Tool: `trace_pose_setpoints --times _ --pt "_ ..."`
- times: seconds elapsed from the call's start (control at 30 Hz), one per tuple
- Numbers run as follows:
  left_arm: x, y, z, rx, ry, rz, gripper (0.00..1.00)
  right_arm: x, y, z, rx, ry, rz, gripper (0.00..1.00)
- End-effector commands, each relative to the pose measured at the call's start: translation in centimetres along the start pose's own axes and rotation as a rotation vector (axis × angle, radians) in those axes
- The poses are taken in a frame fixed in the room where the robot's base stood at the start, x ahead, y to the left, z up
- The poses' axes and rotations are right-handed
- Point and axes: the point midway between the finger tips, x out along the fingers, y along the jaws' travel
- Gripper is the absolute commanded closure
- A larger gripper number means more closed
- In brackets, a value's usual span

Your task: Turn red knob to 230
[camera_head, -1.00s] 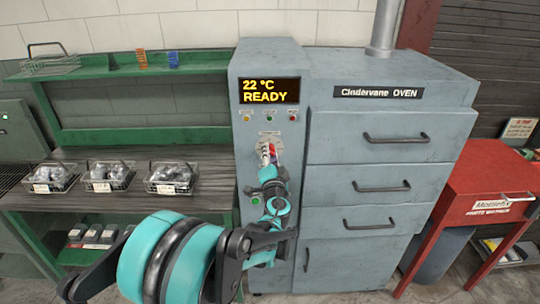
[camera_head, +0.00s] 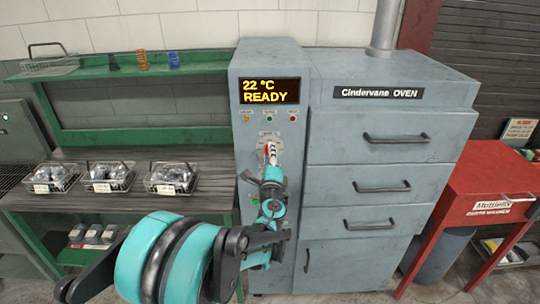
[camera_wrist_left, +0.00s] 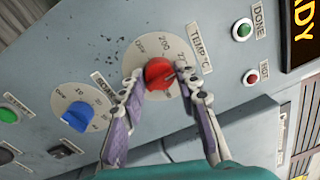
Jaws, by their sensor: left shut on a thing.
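The red knob (camera_wrist_left: 159,73) sits on a pale dial marked TEMP °C on the oven's control panel. OFF and 200 are readable on the dial; the other figures are partly covered by a finger. My left gripper (camera_wrist_left: 162,80) is shut on the red knob, one finger on each side. In the head view the left gripper (camera_head: 270,155) is at the dial and mostly covers the knob. The knob's exact setting cannot be read. The display (camera_head: 270,91) reads 22 °C READY. My right gripper is not in view.
A blue knob (camera_wrist_left: 77,115) on its own dial and a green button (camera_wrist_left: 9,115) are beside the red knob. Wire baskets (camera_head: 111,176) stand on the left bench. A red table (camera_head: 490,185) is at the right.

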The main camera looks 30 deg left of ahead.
Motion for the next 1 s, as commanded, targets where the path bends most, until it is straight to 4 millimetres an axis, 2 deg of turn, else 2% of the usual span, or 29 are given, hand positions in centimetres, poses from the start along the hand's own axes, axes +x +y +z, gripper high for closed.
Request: trace_pose_setpoints --times 0.3,0.77,0.8,0.87,1.0 --pt "-0.14 0.15 -0.06 0.097 0.009 -0.001 0.97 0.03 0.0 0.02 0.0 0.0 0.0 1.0" --pt "-0.16 0.17 -0.07 0.109 0.01 -0.001 0.97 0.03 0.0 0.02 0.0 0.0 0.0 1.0" --pt "-0.16 0.17 -0.07 0.109 0.01 -0.001 0.66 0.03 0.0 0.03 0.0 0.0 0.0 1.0" --pt "-0.16 0.17 -0.07 0.109 0.01 -0.001 0.5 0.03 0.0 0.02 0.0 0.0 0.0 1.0" --pt "-0.11 0.12 -0.03 0.11 0.009 -0.001 0.48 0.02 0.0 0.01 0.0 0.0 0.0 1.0"
